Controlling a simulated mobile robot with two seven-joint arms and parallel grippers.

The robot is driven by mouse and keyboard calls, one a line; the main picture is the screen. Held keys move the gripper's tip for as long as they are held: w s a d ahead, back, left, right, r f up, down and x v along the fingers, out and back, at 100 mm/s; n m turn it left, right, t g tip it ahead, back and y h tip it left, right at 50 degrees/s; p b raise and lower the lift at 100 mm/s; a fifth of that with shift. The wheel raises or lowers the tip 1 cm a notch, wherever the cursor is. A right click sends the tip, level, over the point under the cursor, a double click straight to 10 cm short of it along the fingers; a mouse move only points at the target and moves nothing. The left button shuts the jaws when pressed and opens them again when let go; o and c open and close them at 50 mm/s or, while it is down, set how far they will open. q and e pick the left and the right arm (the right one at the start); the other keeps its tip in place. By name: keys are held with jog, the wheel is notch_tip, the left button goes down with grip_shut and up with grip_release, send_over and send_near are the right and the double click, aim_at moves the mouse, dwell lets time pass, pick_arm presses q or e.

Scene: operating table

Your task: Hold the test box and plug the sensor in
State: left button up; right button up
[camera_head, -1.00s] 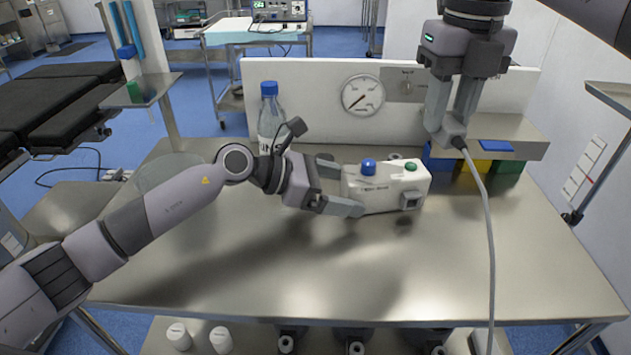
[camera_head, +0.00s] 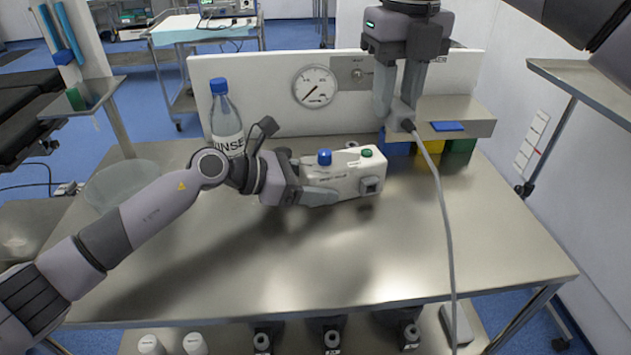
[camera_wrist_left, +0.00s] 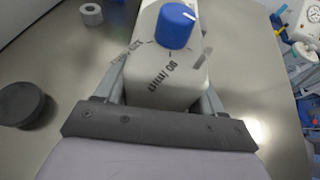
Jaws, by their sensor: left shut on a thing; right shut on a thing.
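The white test box (camera_head: 345,172) is lifted a little above the steel table, with a blue knob (camera_head: 324,157), a green button (camera_head: 366,153) and a grey socket (camera_head: 371,186) at its right end. My left gripper (camera_head: 318,182) is shut on its left end. In the left wrist view the test box (camera_wrist_left: 172,85) lies between the two fingers. My right gripper (camera_head: 398,108) is shut on the grey sensor plug (camera_head: 405,122), above and right of the box, apart from the socket. The plug's grey cable (camera_head: 445,230) hangs past the table's front edge. The plug is partly hidden by the fingers.
A bottle (camera_head: 225,125) with a blue cap stands behind my left wrist. A panel with a round gauge (camera_head: 314,87) stands at the back. Blue, yellow and green bins (camera_head: 428,145) sit under a shelf (camera_head: 468,118) at the right. The table's front (camera_head: 330,260) is clear.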

grip_shut()
jog(key=s+d+f, duration=0.1)
jog(key=s+f, duration=0.1)
jog(key=f, duration=0.3)
jog(key=s+f, duration=0.2)
jog(key=f, duration=0.4)
jog(key=s+d+f, duration=0.1)
jog(key=s+f, duration=0.1)
jog(key=f, duration=0.3)
jog(key=shift+s+d+f, duration=0.1)
jog(key=shift+d+f, duration=0.15)
jog(key=shift+d, duration=0.1)
